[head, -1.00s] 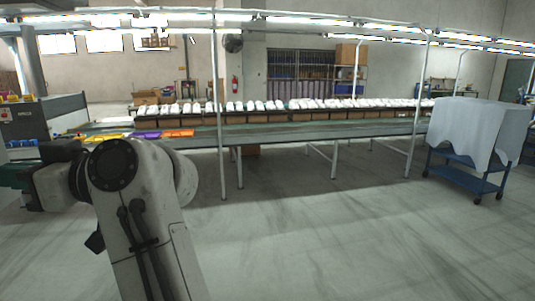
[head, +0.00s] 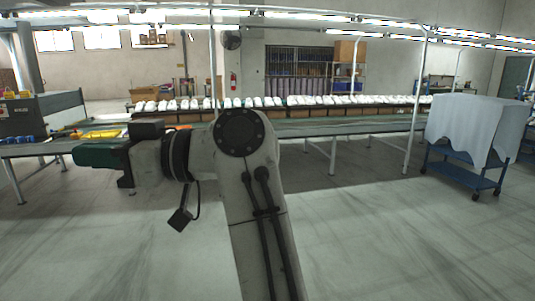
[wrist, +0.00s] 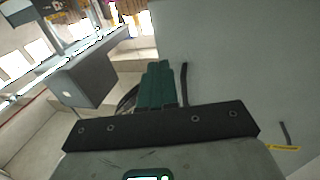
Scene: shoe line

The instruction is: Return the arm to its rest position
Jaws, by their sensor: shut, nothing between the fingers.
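My arm (head: 252,210) rises from the bottom middle of the head view, with its black joint cap near the picture's centre. The forearm and wrist reach left from it. My green gripper (head: 80,155) points left in front of the conveyor line and looks apart from it. In the wrist view, my gripper (wrist: 158,68) shows as green fingers beyond a black bar, shut with nothing held.
A long conveyor (head: 345,125) with a row of white shoes (head: 270,101) runs behind my arm. A grey machine (head: 42,112) stands at the left. A blue cart (head: 460,173) under a pale cloth (head: 465,125) stands at the right. The floor (head: 370,240) between is clear.

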